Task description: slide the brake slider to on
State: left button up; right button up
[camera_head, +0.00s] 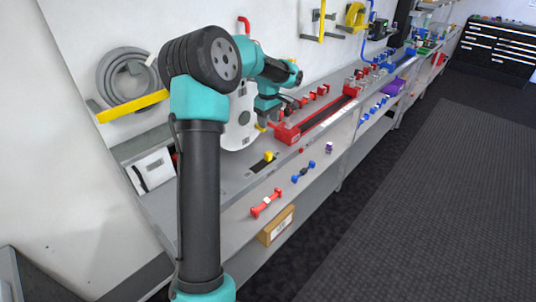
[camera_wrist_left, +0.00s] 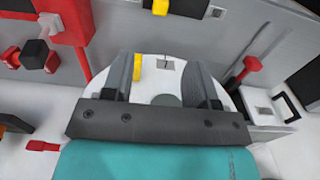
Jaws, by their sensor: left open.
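A yellow knob (camera_head: 268,156) sits in a dark slot on the grey bench top, and looks like the brake slider; no label is readable. It also shows at the top edge of the left wrist view (camera_wrist_left: 160,7), beyond my fingertips. My left gripper (camera_wrist_left: 163,72) is open, with nothing between its fingers. In the head view my left gripper (camera_head: 268,118) is above the bench by a white disc (camera_head: 238,122), partly hidden by its own arm. The gripper is apart from the yellow knob. My right gripper is not in view.
A red unit (camera_head: 288,134) stands on the bench right of the knob. Red (camera_head: 266,204) and blue (camera_head: 303,172) handles are on the bench front. A white box (camera_head: 152,170) is at the left. A coiled grey hose (camera_head: 127,75) hangs on the wall.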

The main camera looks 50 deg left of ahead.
aim_at(268, 152)
pick_arm(q)
notch_tip(268, 152, down, 16)
jog(key=shift+f, duration=0.1)
dwell(0.5)
jog(key=shift+c, duration=0.3)
grip_shut()
